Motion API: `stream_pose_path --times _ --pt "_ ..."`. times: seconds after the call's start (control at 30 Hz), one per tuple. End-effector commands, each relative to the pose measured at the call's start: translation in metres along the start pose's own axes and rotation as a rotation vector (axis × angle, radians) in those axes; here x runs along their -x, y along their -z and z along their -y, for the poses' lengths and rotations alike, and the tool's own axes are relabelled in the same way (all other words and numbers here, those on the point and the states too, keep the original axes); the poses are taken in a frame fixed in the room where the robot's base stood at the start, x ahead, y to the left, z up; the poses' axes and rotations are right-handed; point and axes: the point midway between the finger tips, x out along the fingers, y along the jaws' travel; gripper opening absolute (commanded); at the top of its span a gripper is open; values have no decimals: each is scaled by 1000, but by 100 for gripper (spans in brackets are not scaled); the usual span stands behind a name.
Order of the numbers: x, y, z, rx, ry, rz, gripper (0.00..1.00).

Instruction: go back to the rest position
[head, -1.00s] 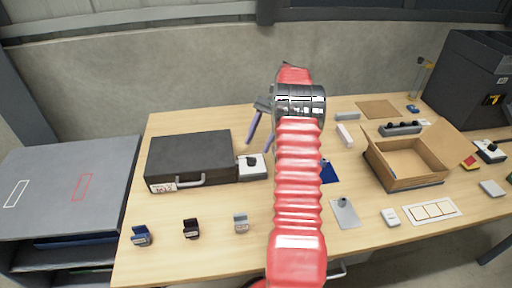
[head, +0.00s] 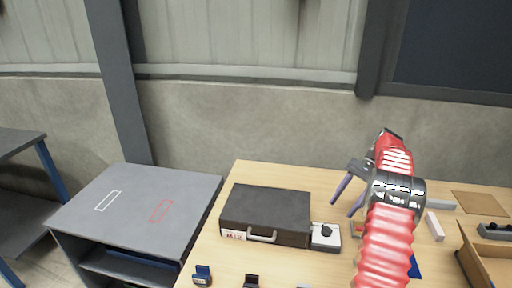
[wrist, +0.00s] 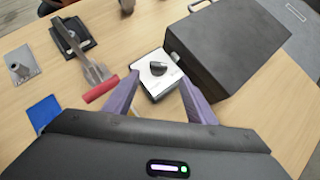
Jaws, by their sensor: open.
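My gripper (head: 344,208) is at the end of my red arm, at the right of the head view. Its two purple fingers are spread apart, with nothing held between them. In the wrist view the open fingers (wrist: 159,78) point toward a white box with a black knob (wrist: 148,84), which shows beyond and between the tips. That knob box also shows in the head view (head: 325,243), on the table below the gripper and against the right end of the black case (head: 265,211). I cannot tell the exact height of the fingers above it.
A grey bench (head: 135,205) with white and red outlines stands left of the wooden table (head: 228,262). A cardboard box (head: 468,262) is at the right edge. A red-handled tool (wrist: 98,88) and a blue card (wrist: 43,112) lie left of the gripper in the wrist view.

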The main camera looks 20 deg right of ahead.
Motion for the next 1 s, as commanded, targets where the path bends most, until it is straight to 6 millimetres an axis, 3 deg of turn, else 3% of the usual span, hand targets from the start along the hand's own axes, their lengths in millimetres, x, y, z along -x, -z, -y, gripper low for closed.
stream_pose_path --times 0.17,0.37,0.7,1.0 --pt "0 -3 2 5 -1 -6 51" --pt "2 -26 13 45 -14 -50 51" --pt "-1 -99 40 178 -50 -187 51" --pt "-12 -164 50 309 -83 -307 51"
